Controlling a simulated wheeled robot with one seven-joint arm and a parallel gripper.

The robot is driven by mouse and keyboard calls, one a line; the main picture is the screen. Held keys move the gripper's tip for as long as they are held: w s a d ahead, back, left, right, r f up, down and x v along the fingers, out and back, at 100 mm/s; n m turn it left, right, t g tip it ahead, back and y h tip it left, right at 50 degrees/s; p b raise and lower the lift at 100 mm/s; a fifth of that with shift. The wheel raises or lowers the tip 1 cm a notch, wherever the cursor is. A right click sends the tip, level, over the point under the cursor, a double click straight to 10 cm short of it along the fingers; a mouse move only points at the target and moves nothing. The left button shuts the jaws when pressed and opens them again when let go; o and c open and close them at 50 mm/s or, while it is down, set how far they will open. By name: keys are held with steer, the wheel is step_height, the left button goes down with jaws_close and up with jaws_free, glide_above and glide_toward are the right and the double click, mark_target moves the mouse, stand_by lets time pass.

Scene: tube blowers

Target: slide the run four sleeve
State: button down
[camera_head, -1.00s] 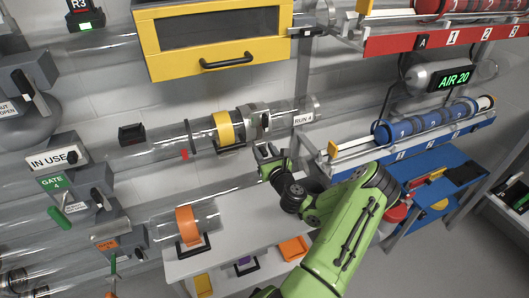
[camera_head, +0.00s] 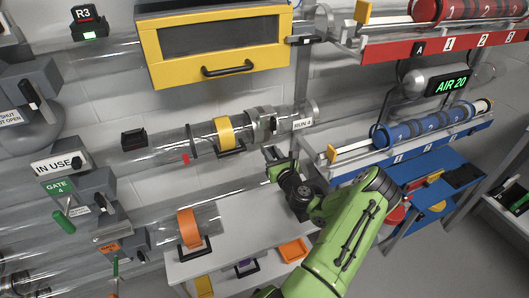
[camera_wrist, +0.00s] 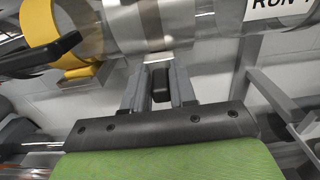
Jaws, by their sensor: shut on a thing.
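The run four sleeve looks like a grey metal collar (camera_head: 262,123) on the clear tube, left of the RUN 4 label (camera_head: 303,124). In the wrist view a clear section with a grey band (camera_wrist: 152,22) lies just ahead of my fingers. My gripper (camera_head: 272,158) is just below the sleeve. In the wrist view my gripper (camera_wrist: 160,84) is shut on a black knob (camera_wrist: 160,86) under the band. Whether the knob joins the sleeve is hard to see.
A yellow ring (camera_head: 224,131) with a black handle is left of the sleeve. A yellow cabinet (camera_head: 215,42) hangs above. A blue cylinder rack (camera_head: 412,146) stands right. Below is a grey bench with an orange ring (camera_head: 188,229) and orange tray (camera_head: 293,250).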

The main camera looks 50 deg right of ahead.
steer(key=shift+s+d, duration=0.4)
steer(key=shift+d, duration=0.2)
steer(key=shift+s+d, duration=0.35)
steer(key=shift+d, duration=0.2)
steer(key=c, duration=1)
jaws_free()
steer(key=shift+s+d, duration=0.1)
steer(key=shift+d, duration=0.05)
steer(key=p+v, duration=0.2)
steer(key=v, duration=1.3)
steer(key=shift+s+a, duration=0.2)
steer(key=shift+a, duration=0.2)
